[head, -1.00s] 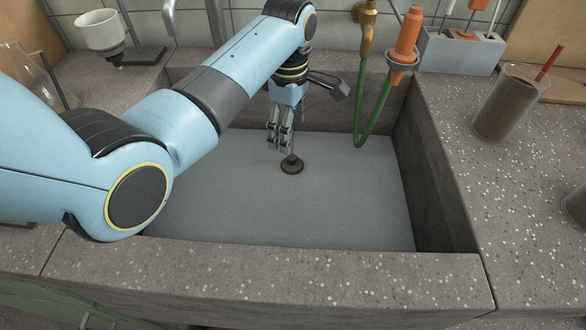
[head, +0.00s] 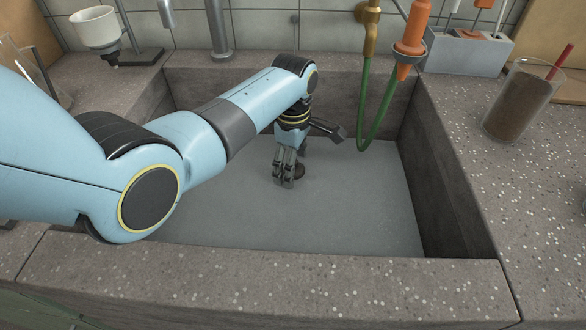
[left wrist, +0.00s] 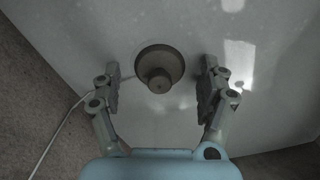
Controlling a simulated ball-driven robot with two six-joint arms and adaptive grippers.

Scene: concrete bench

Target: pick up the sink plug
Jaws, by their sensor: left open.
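The sink plug (left wrist: 160,62) is a dark round disc with a knob on top, standing on the grey sink floor. In the head view the sink plug (head: 299,172) is partly hidden behind my left gripper (head: 286,178). My left gripper is down in the sink, close to the plug. In the left wrist view my left gripper (left wrist: 161,85) is open, with one finger on each side of the plug and a gap at both sides. The fingers do not visibly touch it. My right gripper is not in view.
The sink's stone walls, with the front rim (head: 270,275), surround the basin. A green hose (head: 369,110) hangs into it near the back right. A glass of brown contents (head: 517,105) stands on the right counter. A white funnel (head: 95,28) stands back left. The front sink floor is clear.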

